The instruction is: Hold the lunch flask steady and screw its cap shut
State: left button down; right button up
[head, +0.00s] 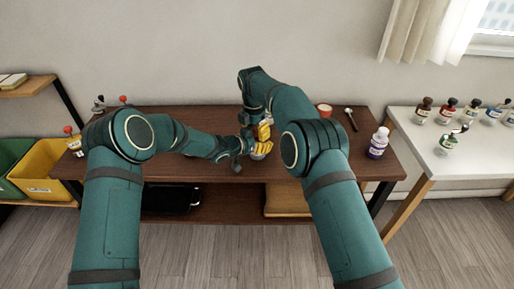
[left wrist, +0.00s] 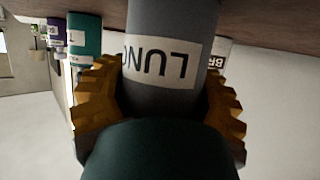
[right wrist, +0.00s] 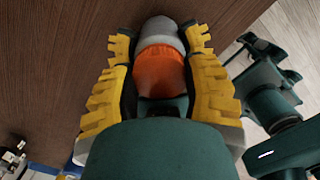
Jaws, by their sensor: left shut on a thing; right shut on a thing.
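The lunch flask (left wrist: 160,68) is a grey cylinder with a white label reading "LUN", upside down in the left wrist view. My left gripper (head: 258,151) is shut around its body, with a yellow finger on each side. The orange cap (right wrist: 160,72) lies between the yellow fingers of my right gripper (head: 263,132), which is shut on it. The grey flask shows beyond the cap in the right wrist view (right wrist: 160,32). In the head view the grippers hide most of the flask and cap. I cannot see how far the cap is threaded.
The brown table (head: 220,172) also holds a small orange-topped container (head: 324,110), a spoon-like tool (head: 350,118) and a purple bottle with a white cap (head: 377,145). A white table (head: 455,165) with several small bottles stands at right. Yellow (head: 45,172) and green bins are at left.

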jog(key=shift+m, duration=1.6)
jog(key=o, duration=1.2)
jog(key=shift+o, duration=0.2)
jog(key=shift+s+a+r, duration=0.1)
jog(key=shift+a+r, duration=0.05)
jog(key=shift+r, duration=2.15)
jog(key=shift+o, duration=0.2)
